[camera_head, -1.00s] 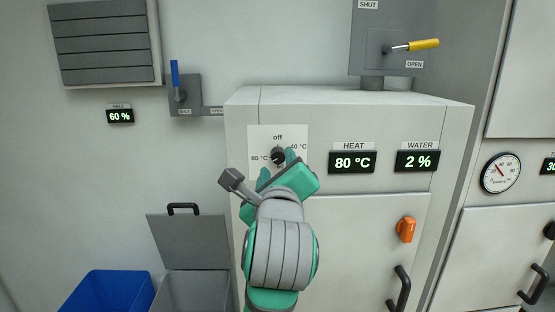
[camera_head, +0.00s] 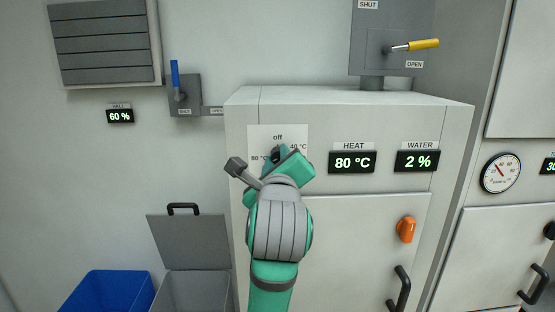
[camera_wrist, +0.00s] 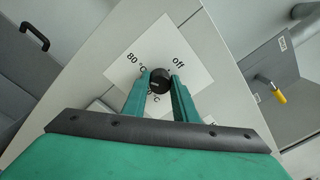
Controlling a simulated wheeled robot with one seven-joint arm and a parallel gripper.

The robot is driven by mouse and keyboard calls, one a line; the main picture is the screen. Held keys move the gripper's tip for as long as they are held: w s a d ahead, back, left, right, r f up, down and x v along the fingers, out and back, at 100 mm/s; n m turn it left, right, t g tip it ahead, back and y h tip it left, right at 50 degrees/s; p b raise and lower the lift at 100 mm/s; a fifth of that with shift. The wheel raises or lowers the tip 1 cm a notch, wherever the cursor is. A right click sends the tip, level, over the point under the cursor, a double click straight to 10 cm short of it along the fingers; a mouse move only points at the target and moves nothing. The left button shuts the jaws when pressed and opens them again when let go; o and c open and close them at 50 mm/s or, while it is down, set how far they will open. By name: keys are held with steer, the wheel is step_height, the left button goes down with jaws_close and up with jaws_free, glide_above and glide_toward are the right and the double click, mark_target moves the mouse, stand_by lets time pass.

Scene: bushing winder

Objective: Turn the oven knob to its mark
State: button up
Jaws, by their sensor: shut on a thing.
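The oven knob (camera_wrist: 159,81) is a small black round knob on a white dial plate (camera_head: 258,134) on the oven front. The plate is printed with "off" at the top, "80 °C" on the left and "40 °C" on the right. My gripper (camera_wrist: 159,88) is shut on the knob, with one green finger on each side of it. In the head view my gripper (camera_head: 279,155) covers most of the knob and part of the lettering. The knob's exact pointing direction is hard to tell. The HEAT display (camera_head: 352,161) reads 80 °C.
An orange knob (camera_head: 406,229) and a black door handle (camera_head: 400,290) are on the oven at the right. A blue-handled lever (camera_head: 175,75) is on the wall at left. Bins, one blue (camera_head: 108,292), stand lower left.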

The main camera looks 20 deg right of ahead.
steer(key=shift+n, duration=0.3)
steer(key=n, duration=0.5)
steer(key=shift+f, duration=0.1)
steer(key=n, duration=1.3)
steer(key=shift+f+n+y, duration=0.15)
steer(key=shift+n+y, duration=0.15)
steer(key=n, duration=2.9)
steer(key=shift+s+d, duration=0.1)
steer(key=shift+d, duration=0.2)
steer(key=shift+n, duration=0.3)
